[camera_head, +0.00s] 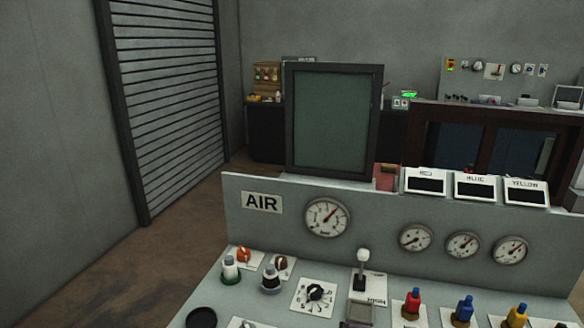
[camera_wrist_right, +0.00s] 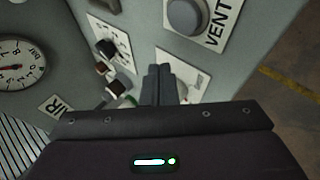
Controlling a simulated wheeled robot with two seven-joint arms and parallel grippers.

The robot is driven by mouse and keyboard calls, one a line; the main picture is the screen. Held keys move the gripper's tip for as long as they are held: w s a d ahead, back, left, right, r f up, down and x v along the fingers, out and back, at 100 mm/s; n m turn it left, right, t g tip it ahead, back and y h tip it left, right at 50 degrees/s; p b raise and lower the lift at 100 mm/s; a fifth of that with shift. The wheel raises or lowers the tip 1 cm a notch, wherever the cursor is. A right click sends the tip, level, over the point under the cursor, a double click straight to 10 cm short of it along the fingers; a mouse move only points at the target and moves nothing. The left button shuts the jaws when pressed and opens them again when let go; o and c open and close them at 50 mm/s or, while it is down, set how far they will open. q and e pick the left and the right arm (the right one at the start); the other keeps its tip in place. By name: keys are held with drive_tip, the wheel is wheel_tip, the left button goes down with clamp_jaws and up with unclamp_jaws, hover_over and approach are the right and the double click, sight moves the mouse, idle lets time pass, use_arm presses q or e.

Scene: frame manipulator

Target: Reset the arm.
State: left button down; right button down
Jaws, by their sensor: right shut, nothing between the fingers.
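My right gripper (camera_wrist_right: 157,84) shows in the right wrist view as two dark fingers side by side, shut with nothing between them. Its fingertips point at the grey control panel (camera_wrist_right: 140,20); I cannot tell how far off the panel is. Near the fingers, the view shows a dial knob (camera_wrist_right: 106,47), a round grey knob (camera_wrist_right: 187,15) by a VENT label and a round gauge (camera_wrist_right: 22,62). Neither gripper nor arm shows in the head view. My left gripper is in neither view.
In the head view, the console (camera_head: 285,205) carries an AIR label, gauges, a white-knobbed lever (camera_head: 362,257) and red, blue (camera_head: 463,308) and yellow knobs. A framed screen (camera_head: 333,120) rises behind it. Open floor (camera_head: 120,270) lies left, before a shutter (camera_head: 170,100).

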drive_tip(key=s+d+f+m+g+h, duration=0.1)
drive_tip(key=s+d+m+g, duration=0.1)
drive_tip(key=s+d+m, duration=0.5)
drive_tip(key=s+d+f+m+g+h, duration=0.1)
drive_tip(key=s+d+f+m+g, duration=0.15)
drive_tip(key=s+m, duration=0.75)
drive_tip(key=s+f+n+g, duration=0.1)
drive_tip(key=s+f, duration=0.1)
drive_tip(key=f, duration=1.3)
drive_tip(key=s+f+n+g, duration=0.1)
drive_tip(key=s+f, duration=0.2)
drive_tip(key=f, duration=1.2)
drive_tip(key=s+d+f, duration=0.2)
drive_tip(key=s+f, duration=0.6)
drive_tip(key=s, duration=0.1)
drive_tip(key=s+d+f, duration=0.2)
drive_tip(key=s+f, duration=0.7)
drive_tip(key=shift+s+f+g, duration=0.2)
drive_tip(key=shift+s+g, duration=0.1)
drive_tip(key=shift+g, duration=0.15)
